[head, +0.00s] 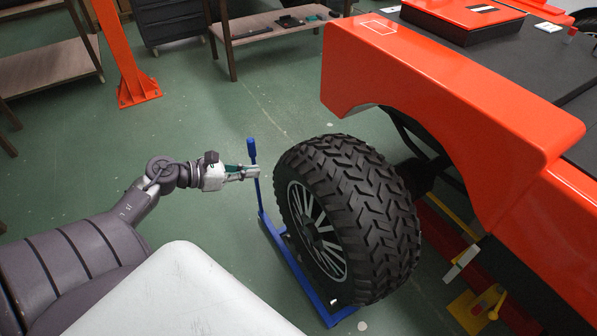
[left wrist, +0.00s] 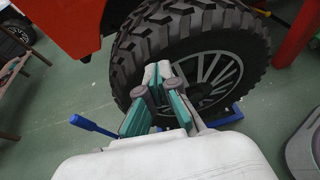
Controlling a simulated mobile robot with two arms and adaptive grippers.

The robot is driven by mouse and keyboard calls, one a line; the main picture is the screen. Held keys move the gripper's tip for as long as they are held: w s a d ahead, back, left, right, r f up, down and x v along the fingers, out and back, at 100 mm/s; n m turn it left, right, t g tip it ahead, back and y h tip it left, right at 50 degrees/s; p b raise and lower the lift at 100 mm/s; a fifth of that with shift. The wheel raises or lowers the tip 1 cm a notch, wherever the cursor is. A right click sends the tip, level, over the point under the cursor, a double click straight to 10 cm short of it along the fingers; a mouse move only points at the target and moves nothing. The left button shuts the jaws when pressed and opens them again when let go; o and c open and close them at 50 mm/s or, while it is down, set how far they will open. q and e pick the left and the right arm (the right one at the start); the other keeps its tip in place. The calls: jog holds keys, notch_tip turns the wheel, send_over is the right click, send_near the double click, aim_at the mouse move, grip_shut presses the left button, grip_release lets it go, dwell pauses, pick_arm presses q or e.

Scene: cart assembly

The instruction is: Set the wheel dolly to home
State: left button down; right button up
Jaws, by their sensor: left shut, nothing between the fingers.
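The blue wheel dolly (head: 283,258) stands on the green floor with its upright handle (head: 252,152) at the far end. A large black tyre with a silver rim (head: 345,215) stands upright at the dolly, beside the red cart's wheel arch. I cannot tell whether it is fixed to the axle. My left gripper (head: 256,171) is shut and empty, close by the handle. In the left wrist view the gripper fingers (left wrist: 158,75) are together in front of the tyre (left wrist: 130,50). The blue handle (left wrist: 95,125) shows to their left, apart from the fingers. My right gripper is not in view.
The red cart (head: 440,90) fills the right side, with a yellow part (head: 475,310) on the floor below it. An orange post (head: 125,60), a dark drawer cabinet (head: 170,20) and wooden benches (head: 45,65) stand behind. The floor between post and dolly is clear.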

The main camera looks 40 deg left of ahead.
aim_at(303, 169)
pick_arm(q)
jog(key=b+x, duration=0.1)
jog(key=x, duration=1.1)
jog(key=shift+w+d, duration=0.1)
jog(key=shift+w, duration=0.05)
jog(key=shift+w+d+f, duration=0.25)
jog(key=shift+w, duration=0.2)
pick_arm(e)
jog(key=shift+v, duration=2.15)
